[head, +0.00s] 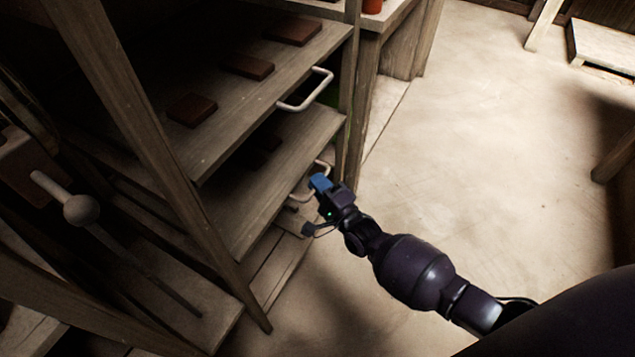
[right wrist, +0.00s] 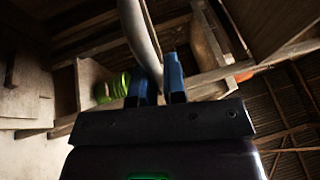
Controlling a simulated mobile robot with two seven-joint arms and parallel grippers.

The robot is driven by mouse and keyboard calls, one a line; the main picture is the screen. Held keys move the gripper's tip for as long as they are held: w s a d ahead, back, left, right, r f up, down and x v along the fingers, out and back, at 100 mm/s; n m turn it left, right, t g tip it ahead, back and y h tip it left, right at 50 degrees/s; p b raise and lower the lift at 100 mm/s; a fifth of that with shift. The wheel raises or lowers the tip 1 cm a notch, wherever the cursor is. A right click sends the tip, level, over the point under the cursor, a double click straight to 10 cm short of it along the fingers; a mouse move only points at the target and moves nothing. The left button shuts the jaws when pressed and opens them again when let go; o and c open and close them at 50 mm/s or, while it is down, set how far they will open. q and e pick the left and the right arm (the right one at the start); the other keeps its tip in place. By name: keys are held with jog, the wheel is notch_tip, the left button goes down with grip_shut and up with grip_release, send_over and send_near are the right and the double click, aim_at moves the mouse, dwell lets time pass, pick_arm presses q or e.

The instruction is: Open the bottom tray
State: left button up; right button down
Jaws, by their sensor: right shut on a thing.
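The bottom tray (head: 262,205) is a wooden board low in the wooden rack, with a pale curved handle (head: 296,197) on its front edge. My right gripper (head: 320,183) is at that handle. In the right wrist view the blue fingers (right wrist: 159,88) stand on either side of the pale handle bar (right wrist: 140,35) and are shut on it. The bottom tray sticks out of the rack somewhat, under the upper tray (head: 225,95). Dark tiles on the bottom tray are mostly in shadow. My left gripper is not in view.
The upper tray carries several reddish-brown tiles (head: 248,66) and has its own white handle (head: 306,90). A slanted wooden post (head: 160,150) stands in front of the trays. A lever with a round knob (head: 81,209) is at left. The floor (head: 480,140) to the right is clear.

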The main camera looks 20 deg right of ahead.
pick_arm(q)
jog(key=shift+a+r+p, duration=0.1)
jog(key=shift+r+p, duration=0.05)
jog(key=shift+p, duration=0.55)
pick_arm(e)
jog(key=s+d, duration=1.7)
jog(key=s, duration=0.5)
jog(key=shift+d, duration=0.1)
jog(key=c, duration=1.3)
grip_release()
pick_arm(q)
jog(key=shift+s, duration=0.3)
pick_arm(e)
jog(key=shift+o, duration=0.5)
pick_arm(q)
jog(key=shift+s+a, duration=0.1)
pick_arm(e)
jog(key=shift+s, duration=0.1)
